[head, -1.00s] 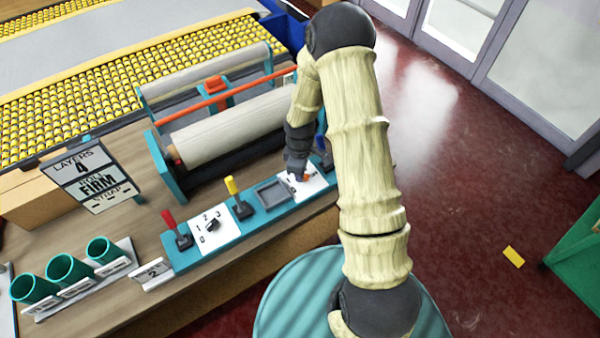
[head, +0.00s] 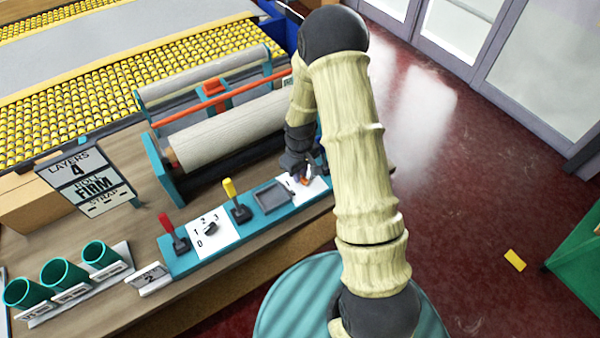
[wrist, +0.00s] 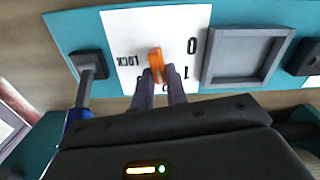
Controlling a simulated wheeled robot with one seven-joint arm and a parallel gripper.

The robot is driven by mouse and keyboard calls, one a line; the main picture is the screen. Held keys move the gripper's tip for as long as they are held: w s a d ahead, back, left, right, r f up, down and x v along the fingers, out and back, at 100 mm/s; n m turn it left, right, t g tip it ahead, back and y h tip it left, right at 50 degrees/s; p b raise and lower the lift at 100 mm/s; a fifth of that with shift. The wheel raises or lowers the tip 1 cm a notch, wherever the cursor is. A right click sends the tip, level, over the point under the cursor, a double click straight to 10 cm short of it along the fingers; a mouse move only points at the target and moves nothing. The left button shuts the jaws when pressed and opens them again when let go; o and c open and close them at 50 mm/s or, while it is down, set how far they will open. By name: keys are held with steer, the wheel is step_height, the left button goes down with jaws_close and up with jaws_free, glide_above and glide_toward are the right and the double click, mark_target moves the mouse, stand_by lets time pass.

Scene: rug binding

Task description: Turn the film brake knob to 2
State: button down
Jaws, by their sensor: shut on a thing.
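A dial plate (head: 226,237) marked 0, 1, 2, 3 carries a black knob (head: 210,228) between the red and yellow levers. Its exact setting is too small to read. Farther right, a white plate (wrist: 125,28) marked LOCK, 0 and 1 carries an orange handle (wrist: 156,62); the handle also shows in the head view (head: 304,182). My gripper (wrist: 161,77) is shut on the orange handle, with its dark fingers at the handle's near end. It is well to the right of the black knob.
A red lever (head: 167,222) and a yellow lever (head: 231,190) stand up from the teal panel. A shallow grey tray (wrist: 243,58) lies beside the orange handle's plate. The film roll (head: 235,132) is behind the panel.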

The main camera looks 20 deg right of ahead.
steer(key=shift+w, duration=0.1)
steer(key=c, duration=1.4)
jaws_free()
steer(key=shift+r, duration=0.1)
step_height(320, 180, up, 17)
steer(key=b, duration=0.1)
steer(key=shift+r, duration=0.15)
steer(key=s+r+m+t, duration=0.1)
steer(key=s+m, duration=0.4)
steer(key=s, duration=1)
steer(key=shift+s+d+r+m+t, duration=0.15)
steer(key=shift+d+r+m+t, duration=0.2)
steer(key=shift+t, duration=0.45)
steer(key=shift+a, duration=0.1)
